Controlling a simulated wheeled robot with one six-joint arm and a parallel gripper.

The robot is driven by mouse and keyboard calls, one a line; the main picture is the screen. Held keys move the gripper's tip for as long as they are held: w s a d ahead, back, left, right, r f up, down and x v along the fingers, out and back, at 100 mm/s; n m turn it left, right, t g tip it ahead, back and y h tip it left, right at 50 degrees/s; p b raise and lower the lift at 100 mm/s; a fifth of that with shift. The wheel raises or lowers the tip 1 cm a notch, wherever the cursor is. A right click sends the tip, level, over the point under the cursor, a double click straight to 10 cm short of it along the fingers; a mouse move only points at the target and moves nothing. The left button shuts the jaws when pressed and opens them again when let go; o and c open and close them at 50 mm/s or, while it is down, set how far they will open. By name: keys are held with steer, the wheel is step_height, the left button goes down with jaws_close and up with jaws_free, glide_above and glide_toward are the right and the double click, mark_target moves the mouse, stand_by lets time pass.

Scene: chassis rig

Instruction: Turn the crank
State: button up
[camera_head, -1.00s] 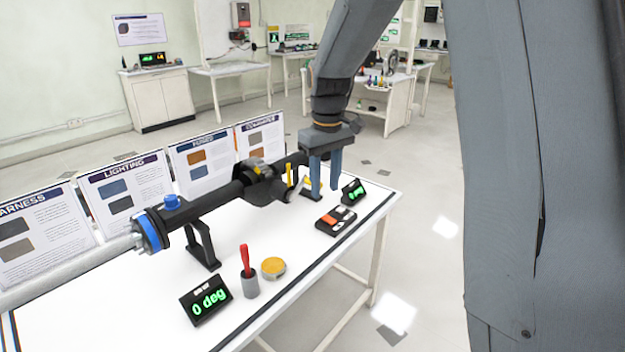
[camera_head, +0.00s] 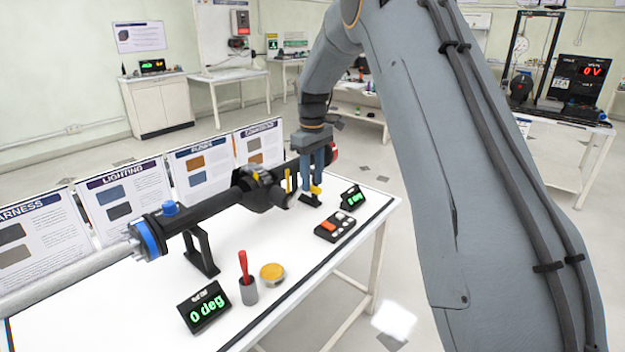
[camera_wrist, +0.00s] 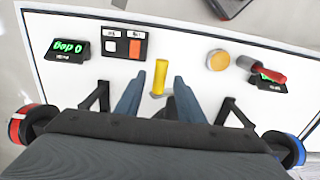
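The crank's yellow handle (camera_head: 316,189) is at the right part of the dark axle rig (camera_head: 225,203) on the white table. In the wrist view the yellow handle (camera_wrist: 160,75) stands between my two blue-grey fingertips, with space visible on both sides. My gripper (camera_head: 312,180) points down at the handle, and it also shows in the wrist view (camera_wrist: 158,88). It is open. The head view hides part of the handle behind the fingers. The front readout (camera_head: 205,306) shows 0 deg.
A second small readout (camera_head: 352,198) and a button box (camera_head: 335,226) with an orange button are on the table's right. A red-handled tool in a grey cup (camera_head: 248,285) and a yellow-topped disc (camera_head: 273,273) are at the front. Labelled panels (camera_head: 201,165) line the back.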

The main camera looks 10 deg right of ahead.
steer(key=shift+f, duration=0.7)
jaws_close()
steer(key=shift+a+r, duration=0.1)
